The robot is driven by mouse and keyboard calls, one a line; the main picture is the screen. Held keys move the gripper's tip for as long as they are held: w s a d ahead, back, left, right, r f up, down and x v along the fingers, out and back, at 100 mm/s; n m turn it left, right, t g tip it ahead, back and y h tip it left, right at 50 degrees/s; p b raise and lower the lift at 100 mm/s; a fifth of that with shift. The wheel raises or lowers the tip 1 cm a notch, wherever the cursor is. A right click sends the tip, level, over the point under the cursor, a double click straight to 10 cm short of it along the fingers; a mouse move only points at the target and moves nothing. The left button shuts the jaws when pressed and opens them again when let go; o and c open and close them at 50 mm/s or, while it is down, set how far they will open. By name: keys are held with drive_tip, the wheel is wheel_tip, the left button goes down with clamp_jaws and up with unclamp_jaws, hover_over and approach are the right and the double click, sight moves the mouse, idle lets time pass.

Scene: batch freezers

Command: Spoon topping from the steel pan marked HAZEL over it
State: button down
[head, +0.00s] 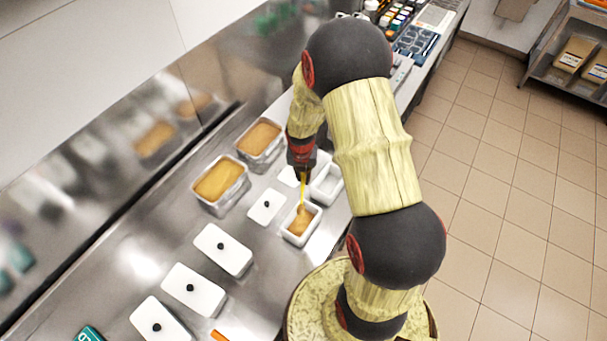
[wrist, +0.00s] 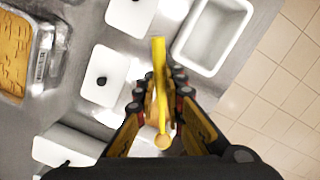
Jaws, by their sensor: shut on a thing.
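My gripper (head: 300,172) is shut on a yellow spoon (head: 302,195), which points down over a white tub (head: 286,236) with orange-brown contents. I cannot tell whether the spoon touches the contents. Two steel pans stand behind to the left, one with golden topping (head: 220,183) and one with browner topping (head: 260,140). A pan with a small label (wrist: 42,65) shows at the wrist view's left edge; I cannot read HAZEL on any pan.
An empty white tub (head: 327,184) stands beside the filled one, also in the wrist view (wrist: 212,38). White lids with black knobs (head: 266,206) (head: 222,250) lie along the steel counter. A steel wall (head: 120,150) runs behind; tiled floor (head: 500,180) is clear at right.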

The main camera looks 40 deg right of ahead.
drive_tip(key=shift+f+b, duration=0.75)
drive_tip(key=shift+f, duration=0.2)
drive_tip(key=shift+f+b, duration=0.2)
drive_tip(key=shift+b, duration=0.2)
drive_tip(key=shift+a+b, duration=0.15)
drive_tip(key=shift+b, duration=0.55)
drive_tip(key=shift+w+g+h+b, duration=0.15)
drive_tip(key=shift+g+h+b, duration=0.3)
drive_tip(key=shift+b, duration=0.7)
drive_tip(key=shift+w+a+g+h+b, duration=0.2)
drive_tip(key=shift+h+b, duration=0.25)
drive_tip(key=shift+b, duration=0.65)
drive_tip(key=shift+w+a+f+n+g+h+b, duration=0.2)
drive_tip(key=shift+w+a+f+g+h+b, duration=0.25)
drive_tip(key=shift+g+h, duration=1.15)
drive_tip(key=shift+w+a+f+n+g+h+b, duration=0.15)
drive_tip(key=shift+a+f+g+h+b, duration=0.35)
drive_tip(key=shift+g+h, duration=1.1)
drive_tip(key=shift+w+a+f+n+g+h+b, duration=0.25)
drive_tip(key=shift+f+g+h+b, duration=0.4)
drive_tip(key=shift+h, duration=1.65)
